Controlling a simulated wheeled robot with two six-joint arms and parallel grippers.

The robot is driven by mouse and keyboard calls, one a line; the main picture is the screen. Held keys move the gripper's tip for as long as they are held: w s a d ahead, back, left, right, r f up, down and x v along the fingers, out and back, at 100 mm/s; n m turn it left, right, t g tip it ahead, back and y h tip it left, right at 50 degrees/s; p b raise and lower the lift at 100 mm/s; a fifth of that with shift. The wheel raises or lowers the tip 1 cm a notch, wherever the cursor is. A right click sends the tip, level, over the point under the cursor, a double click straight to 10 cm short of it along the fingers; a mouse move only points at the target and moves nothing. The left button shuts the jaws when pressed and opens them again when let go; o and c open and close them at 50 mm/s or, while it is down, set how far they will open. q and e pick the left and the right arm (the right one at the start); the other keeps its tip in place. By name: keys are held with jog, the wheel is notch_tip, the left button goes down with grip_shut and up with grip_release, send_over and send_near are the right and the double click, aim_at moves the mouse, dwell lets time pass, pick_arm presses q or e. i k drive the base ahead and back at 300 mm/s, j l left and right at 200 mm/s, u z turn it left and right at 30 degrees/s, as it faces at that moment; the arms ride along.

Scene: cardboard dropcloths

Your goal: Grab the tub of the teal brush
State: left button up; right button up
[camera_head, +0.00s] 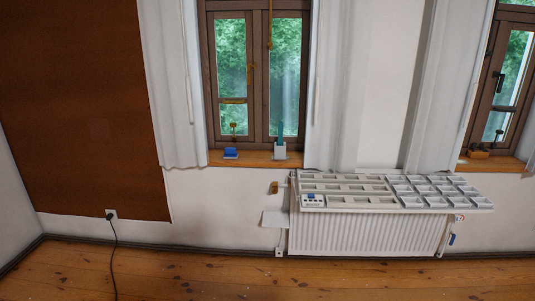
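A teal brush (280,132) stands upright on the wooden window sill, in front of the right-hand pane of the middle window. Its lower end is in a small pale tub (280,152). The tub rests on the sill near its right end. Neither of my grippers is in view.
A blue item (231,153) sits on the same sill (252,163), left of the tub. A white compartment tray (360,200) lies on top of the radiator (365,234), below and right. A black cable (115,255) hangs from a wall socket to the floor. The wooden floor (200,270) is mostly clear.

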aim_at(280, 152)
jog(key=i+j+z, duration=0.15)
jog(key=i, duration=0.95)
jog(key=l, duration=0.1)
